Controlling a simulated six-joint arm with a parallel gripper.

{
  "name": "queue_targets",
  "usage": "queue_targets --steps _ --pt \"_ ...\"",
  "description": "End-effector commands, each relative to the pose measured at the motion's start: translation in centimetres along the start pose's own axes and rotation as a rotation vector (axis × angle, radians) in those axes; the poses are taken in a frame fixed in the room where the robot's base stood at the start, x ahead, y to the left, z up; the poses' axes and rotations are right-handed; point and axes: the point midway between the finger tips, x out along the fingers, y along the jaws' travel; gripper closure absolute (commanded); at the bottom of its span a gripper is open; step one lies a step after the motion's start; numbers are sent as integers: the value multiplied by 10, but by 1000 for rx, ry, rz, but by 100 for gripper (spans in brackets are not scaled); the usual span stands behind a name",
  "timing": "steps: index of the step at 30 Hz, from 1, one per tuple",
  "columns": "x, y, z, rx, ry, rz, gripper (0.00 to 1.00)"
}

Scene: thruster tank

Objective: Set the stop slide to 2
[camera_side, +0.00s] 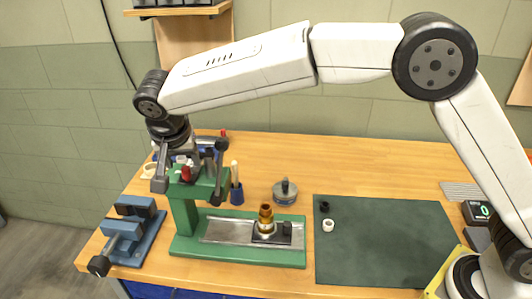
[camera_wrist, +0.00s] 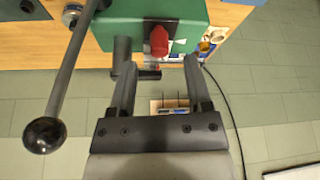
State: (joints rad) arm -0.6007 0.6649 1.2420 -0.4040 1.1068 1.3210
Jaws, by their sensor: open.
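A green press (camera_side: 185,215) stands on the wooden bench, with a red knob (camera_side: 186,173) at its head. In the wrist view the red knob (camera_wrist: 157,40) sits on the green head (camera_wrist: 110,28), ahead of my gripper and roughly centred between its fingers. My gripper (camera_side: 184,168) is at the press head; its open fingers also show in the wrist view (camera_wrist: 157,62), with nothing held between them. No stop scale or number is readable, so the slide's setting cannot be told. Whether a finger touches the head cannot be told.
A lever with a black ball (camera_wrist: 44,135) crosses the wrist view's left side, close to my gripper. A brass-topped part (camera_side: 265,222) stands on the press base. A blue vise (camera_side: 130,232) is left, a dark mat (camera_side: 385,240) right, and a round weight (camera_side: 285,192) behind.

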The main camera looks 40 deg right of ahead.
Motion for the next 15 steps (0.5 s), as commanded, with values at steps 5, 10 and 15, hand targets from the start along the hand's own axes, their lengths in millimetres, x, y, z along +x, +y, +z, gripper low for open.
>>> queue_targets --steps 5,10,15 --pt "20 0 0 1 -1 2 36" --pt "29 0 0 0 0 0 36" --pt "30 0 0 0 0 -1 36"
